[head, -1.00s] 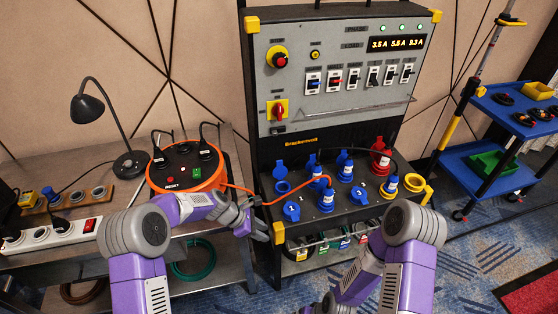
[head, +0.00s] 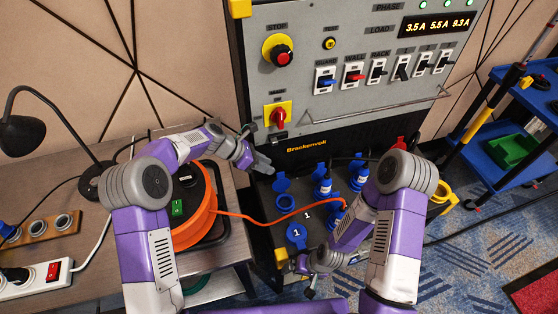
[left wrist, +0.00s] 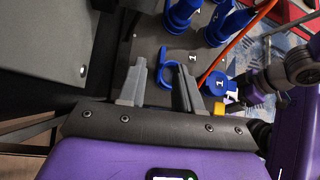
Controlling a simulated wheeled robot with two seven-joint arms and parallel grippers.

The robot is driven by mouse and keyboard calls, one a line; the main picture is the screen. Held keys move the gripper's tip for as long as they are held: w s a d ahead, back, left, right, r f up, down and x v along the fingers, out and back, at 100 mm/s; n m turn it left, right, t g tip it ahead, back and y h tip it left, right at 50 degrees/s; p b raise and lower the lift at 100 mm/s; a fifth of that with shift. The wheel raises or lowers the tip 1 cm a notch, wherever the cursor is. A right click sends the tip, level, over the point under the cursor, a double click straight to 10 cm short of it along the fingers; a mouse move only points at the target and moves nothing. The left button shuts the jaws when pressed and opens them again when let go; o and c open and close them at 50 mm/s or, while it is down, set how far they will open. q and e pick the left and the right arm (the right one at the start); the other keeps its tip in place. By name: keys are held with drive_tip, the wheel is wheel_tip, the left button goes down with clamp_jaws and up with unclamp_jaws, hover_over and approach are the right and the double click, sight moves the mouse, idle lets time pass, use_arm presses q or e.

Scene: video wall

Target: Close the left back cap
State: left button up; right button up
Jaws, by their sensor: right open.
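The blue left back cap (head: 281,182) stands raised behind its socket at the back left of the black socket deck (head: 262,215). My left gripper (head: 260,164) is just behind and left of it. In the left wrist view my left gripper (left wrist: 160,85) is open, and a hook-shaped blue part (left wrist: 164,73), seemingly this cap, shows between and beyond the fingers. I cannot tell whether they touch. A blue cap marked 1 (head: 297,234) lies flat at the deck's front left. My right gripper (head: 306,278) is open near the deck's front edge; its fingers are small and partly hidden.
An orange cable (head: 246,217) runs from the orange reel (head: 202,215) across the deck to a blue plug. More blue plugs (head: 323,185) stand to the right. The control panel (head: 350,80) rises behind. A desk lamp (head: 22,135) and power strip (head: 38,278) are at left.

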sight(281, 173)
use_arm(q)
drive_tip(key=x, duration=0.2)
drive_tip(key=b+x, duration=0.1)
drive_tip(key=x, duration=0.1)
drive_tip(key=b+x, duration=0.1)
drive_tip(key=x, duration=0.2)
drive_tip(key=shift+s, duration=0.25)
drive_tip(key=shift+c, duration=0.5)
clamp_jaws()
